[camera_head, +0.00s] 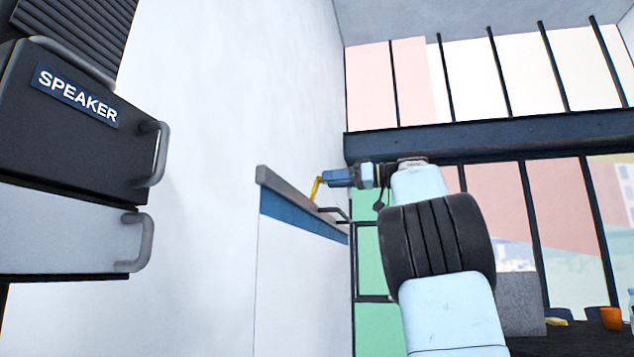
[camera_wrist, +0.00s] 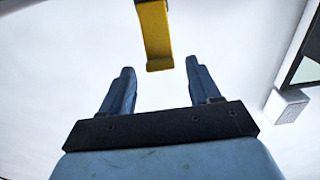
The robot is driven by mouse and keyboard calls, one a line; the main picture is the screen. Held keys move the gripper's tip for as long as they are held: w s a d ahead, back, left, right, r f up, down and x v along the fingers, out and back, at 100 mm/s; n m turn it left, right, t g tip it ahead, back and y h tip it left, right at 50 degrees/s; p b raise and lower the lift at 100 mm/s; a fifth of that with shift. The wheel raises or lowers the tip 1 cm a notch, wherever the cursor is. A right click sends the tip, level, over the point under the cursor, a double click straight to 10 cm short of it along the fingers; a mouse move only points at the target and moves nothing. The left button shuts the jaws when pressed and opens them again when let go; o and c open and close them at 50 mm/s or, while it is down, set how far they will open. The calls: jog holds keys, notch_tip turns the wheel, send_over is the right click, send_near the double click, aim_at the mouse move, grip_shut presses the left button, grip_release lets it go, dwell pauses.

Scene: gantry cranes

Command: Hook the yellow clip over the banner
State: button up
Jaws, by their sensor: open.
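The yellow clip (camera_head: 316,188) is at the grey top rail of the banner (camera_head: 295,280), near its middle. The banner is white with a blue band under the rail. From the head view I cannot tell how far the clip sits over the rail. My gripper (camera_head: 335,179) is just right of the clip, pointing left. In the wrist view the clip (camera_wrist: 156,38) hangs from the top edge, its lower end near the fingertips. My gripper (camera_wrist: 159,68) is open there, a finger on either side of the clip's end, with visible gaps and no contact.
A dark speaker cabinet (camera_head: 75,130) with grey handles stands at the near left. A pale wall (camera_head: 240,90) is behind the banner. Windows fill the right. An orange cup (camera_head: 611,318) and a yellow object (camera_head: 557,321) rest on a dark surface at lower right.

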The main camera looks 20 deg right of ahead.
aim_at(317, 180)
jog(key=shift+x, duration=2.5)
jog(key=shift+c, duration=0.3)
grip_shut()
